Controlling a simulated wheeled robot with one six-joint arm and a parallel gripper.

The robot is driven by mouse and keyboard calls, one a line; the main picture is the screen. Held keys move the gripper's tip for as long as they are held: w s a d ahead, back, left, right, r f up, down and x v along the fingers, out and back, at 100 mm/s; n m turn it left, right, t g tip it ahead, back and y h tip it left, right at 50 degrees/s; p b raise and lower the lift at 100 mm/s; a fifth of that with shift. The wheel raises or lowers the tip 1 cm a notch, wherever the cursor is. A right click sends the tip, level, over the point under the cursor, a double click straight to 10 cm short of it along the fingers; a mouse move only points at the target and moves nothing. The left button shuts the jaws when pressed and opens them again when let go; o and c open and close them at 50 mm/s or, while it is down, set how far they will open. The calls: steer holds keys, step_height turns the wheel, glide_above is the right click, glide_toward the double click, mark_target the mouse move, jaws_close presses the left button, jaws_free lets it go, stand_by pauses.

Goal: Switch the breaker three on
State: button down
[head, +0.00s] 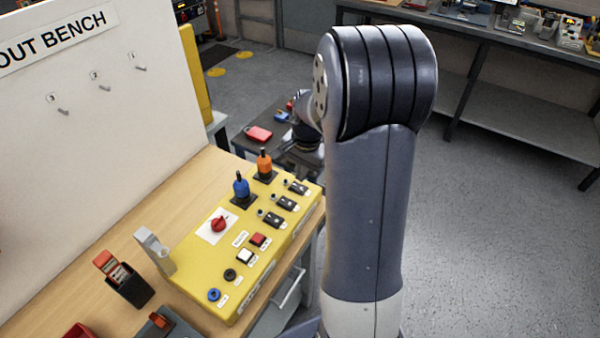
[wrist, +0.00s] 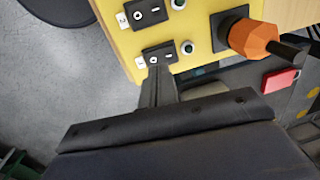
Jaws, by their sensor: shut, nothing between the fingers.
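A yellow control panel (head: 185,265) lies on the bench with a row of small black rocker breakers along its right side: a near one (head: 272,219), a middle one (head: 286,202) and a far one (head: 297,187). Their number labels are too small to read. In the wrist view my gripper (wrist: 157,70) is shut and empty, its tips at the lower edge of the end breaker (wrist: 158,57), nearest the orange handle; I cannot tell whether they touch. Another breaker (wrist: 146,13) shows above it. Rocker positions are unclear. My gripper is hidden in the head view.
Beside the breakers are small round lamps (wrist: 187,47). An orange handle (head: 264,162) and a blue handle (head: 241,187) stand up from the panel, with a red rotary knob (head: 219,224) nearer. A grey cart (head: 270,120) stands beyond the bench.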

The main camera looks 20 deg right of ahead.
step_height(320, 180, up, 11)
steer(key=s+b, duration=0.1)
steer(key=shift+d, duration=0.35)
steer(key=shift+f, duration=0.15)
